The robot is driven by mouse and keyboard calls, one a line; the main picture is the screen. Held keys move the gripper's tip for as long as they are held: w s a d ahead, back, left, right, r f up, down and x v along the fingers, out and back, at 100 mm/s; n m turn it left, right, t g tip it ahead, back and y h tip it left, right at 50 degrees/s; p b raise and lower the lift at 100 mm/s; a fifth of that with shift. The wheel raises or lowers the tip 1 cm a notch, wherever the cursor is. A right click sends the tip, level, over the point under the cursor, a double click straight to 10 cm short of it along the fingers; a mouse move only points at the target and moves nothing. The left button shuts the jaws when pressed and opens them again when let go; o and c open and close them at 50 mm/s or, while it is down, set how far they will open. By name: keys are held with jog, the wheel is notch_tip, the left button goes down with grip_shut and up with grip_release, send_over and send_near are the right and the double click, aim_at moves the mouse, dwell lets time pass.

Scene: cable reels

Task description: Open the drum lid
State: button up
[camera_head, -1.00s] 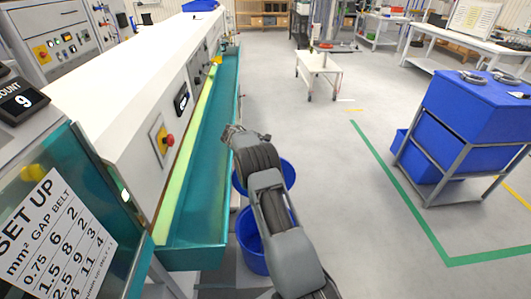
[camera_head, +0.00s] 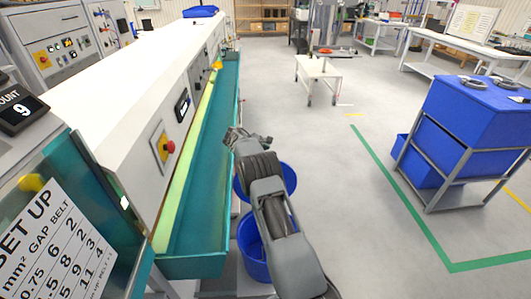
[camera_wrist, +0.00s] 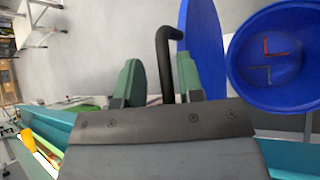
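My gripper (camera_head: 240,138) is at the end of my arm, by the right side of a long teal trough. In the wrist view its two green fingers (camera_wrist: 158,82) stand apart. A black bent bar (camera_wrist: 168,62) rises between them, nearer the right finger; I cannot tell what it belongs to or whether it is touched. A round blue tub (camera_wrist: 242,82) shows at the right, with red and dark marks inside, next to a blue curved panel (camera_wrist: 203,38). In the head view, blue round shapes (camera_head: 288,177) (camera_head: 250,258) are partly hidden behind my arm. I cannot tell which part is the drum lid.
The white machine (camera_head: 110,85) and teal trough (camera_head: 205,170) run along the left. A blue bin stand (camera_head: 455,125) is at the right. A white cart (camera_head: 318,72) stands farther back. Grey floor between them is clear.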

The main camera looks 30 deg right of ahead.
jog(key=shift+a+f, duration=0.15)
jog(key=shift+a, duration=0.15)
jog(key=v, duration=1.3)
jog(key=shift+r+b, duration=0.3)
jog(key=shift+r, duration=0.15)
